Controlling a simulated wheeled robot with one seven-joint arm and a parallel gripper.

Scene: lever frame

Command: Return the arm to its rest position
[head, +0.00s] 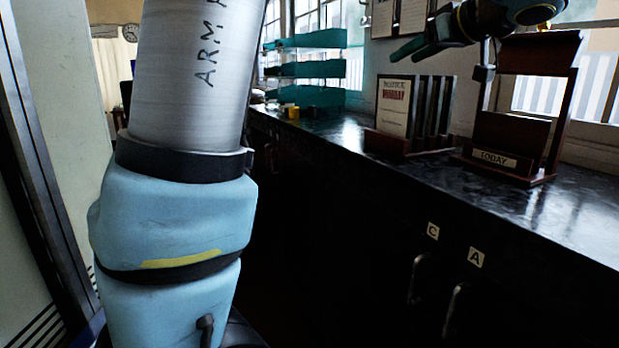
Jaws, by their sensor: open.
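My arm's large grey and light blue links fill the left-centre of the head view. The wrist end of my arm comes in at the top right, in front of the window. My gripper (408,50) has dark green fingers that point left, and it is open with nothing seen between them. It is in the air above the card rack (393,108), apart from it. A wooden frame stand (513,135) marked "TODAY" stands on the counter to the right, below my wrist. The upper part of the wrist is cut off by the picture edge.
A black counter (575,215) runs along the window wall, with cabinet handles (417,278) labelled C and A below. Turquoise stacked trays (312,69) and small yellow items (291,111) sit at its far end. A dark door frame (38,140) stands at the left.

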